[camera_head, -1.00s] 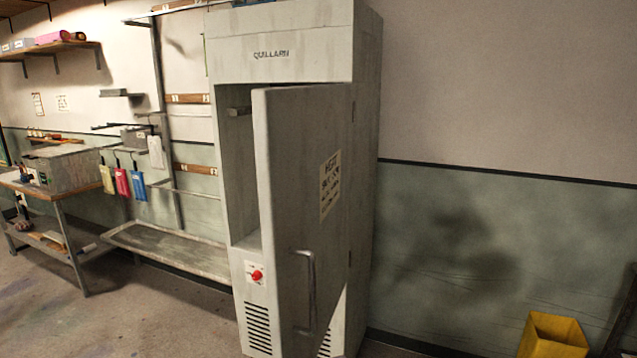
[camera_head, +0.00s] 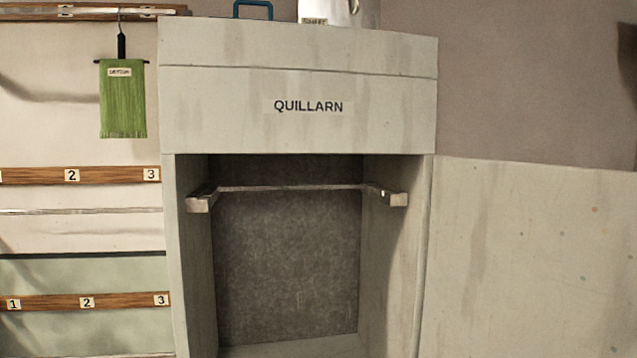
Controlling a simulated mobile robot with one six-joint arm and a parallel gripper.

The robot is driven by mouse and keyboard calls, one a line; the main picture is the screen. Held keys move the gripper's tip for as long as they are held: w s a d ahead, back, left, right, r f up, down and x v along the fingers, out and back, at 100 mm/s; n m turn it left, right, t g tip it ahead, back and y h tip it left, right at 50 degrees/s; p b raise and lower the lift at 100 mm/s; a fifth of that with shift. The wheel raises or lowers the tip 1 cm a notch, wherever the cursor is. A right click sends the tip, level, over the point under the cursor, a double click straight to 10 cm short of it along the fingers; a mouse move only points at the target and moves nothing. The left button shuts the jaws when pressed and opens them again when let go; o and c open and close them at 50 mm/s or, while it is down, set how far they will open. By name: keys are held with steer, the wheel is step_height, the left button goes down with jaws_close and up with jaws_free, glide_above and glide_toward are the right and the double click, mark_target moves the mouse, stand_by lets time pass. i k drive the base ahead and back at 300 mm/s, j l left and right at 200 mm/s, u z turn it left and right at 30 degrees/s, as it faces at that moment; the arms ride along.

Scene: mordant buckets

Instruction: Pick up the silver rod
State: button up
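A thin silver rod (camera_head: 290,187) runs level across the upper part of the open cabinet's inside. Its ends meet two pale metal brackets, the left one (camera_head: 200,202) and the right one (camera_head: 394,199), on the side walls. Nothing hangs on the rod. The cabinet (camera_head: 300,108) is pale grey and reads QUILLARN. My gripper is not in view.
A pale panel (camera_head: 530,260), apparently the cabinet's opened door, stands at the right. At the left are numbered wooden rails (camera_head: 85,301), a metal bar (camera_head: 80,211) and a hanging green fringed piece (camera_head: 123,100). A metal vessel (camera_head: 340,12) and blue handle (camera_head: 253,10) are on top.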

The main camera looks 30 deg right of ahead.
mark_target(304, 187)
steer(key=i+l+z, duration=0.15)
steer(key=i+z, duration=0.15)
steer(key=i, duration=0.25)
steer(key=i+z, duration=0.35)
steer(key=i, duration=0.15)
